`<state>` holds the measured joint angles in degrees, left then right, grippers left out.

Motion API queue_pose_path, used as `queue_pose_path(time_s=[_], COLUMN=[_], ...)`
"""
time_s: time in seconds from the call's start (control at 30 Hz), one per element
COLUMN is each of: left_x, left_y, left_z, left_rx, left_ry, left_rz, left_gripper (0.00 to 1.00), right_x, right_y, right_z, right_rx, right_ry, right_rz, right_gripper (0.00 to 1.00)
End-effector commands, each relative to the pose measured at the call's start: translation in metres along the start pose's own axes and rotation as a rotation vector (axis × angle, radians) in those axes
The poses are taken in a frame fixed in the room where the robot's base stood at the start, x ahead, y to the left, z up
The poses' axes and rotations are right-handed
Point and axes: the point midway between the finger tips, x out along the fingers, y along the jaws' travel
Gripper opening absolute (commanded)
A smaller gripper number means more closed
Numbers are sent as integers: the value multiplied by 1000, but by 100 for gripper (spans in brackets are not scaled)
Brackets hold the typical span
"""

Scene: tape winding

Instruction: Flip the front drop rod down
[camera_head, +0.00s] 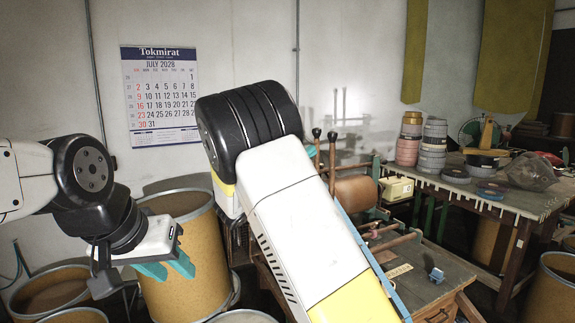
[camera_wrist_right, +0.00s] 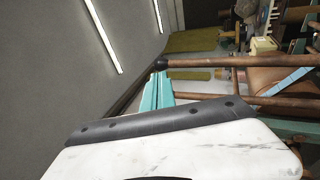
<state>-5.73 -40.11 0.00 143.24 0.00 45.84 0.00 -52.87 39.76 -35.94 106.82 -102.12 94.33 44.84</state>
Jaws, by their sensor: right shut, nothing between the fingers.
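Two brown rods with dark knobs stand upright at the winding bench, one rod (camera_head: 332,160) and another (camera_head: 317,152) just left of it; I cannot tell which is the front drop rod. In the right wrist view, one rod (camera_wrist_right: 225,62) runs sideways with its dark tip by my right gripper (camera_wrist_right: 157,92), and a second rod (camera_wrist_right: 225,99) lies below it. My right gripper is shut and empty, its teal fingers beside the rod tip; contact is unclear. In the head view my right arm hides most of it. My left gripper (camera_head: 167,267) is open, away from the rods.
The wooden winding bench (camera_head: 430,272) is partly hidden behind my right arm. A brown roll (camera_head: 356,191) lies beside the rods. A side table (camera_head: 470,192) holds tape stacks (camera_head: 408,140). Large drums (camera_head: 195,285) stand around my left gripper.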

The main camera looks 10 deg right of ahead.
Motion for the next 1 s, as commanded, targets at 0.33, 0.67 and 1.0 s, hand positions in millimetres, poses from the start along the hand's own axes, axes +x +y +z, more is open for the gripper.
queue_pose_path(time_s=[0.33, 0.67, 1.0], left_x=[0, 0, 0], left_y=[0, 0, 0], left_z=[0, 0, 0], left_rx=[0, 0, 0], left_ry=[0, 0, 0], left_rz=[0, 0, 0], left_gripper=[36, 36, 36], right_x=[51, 57, 68], right_y=[0, 0, -3], right_z=[0, 0, 2], right_rx=[1, 0, 5], right_ry=[1, 1, -1], right_rz=[0, 0, -31], right_gripper=[0, 0, 0])
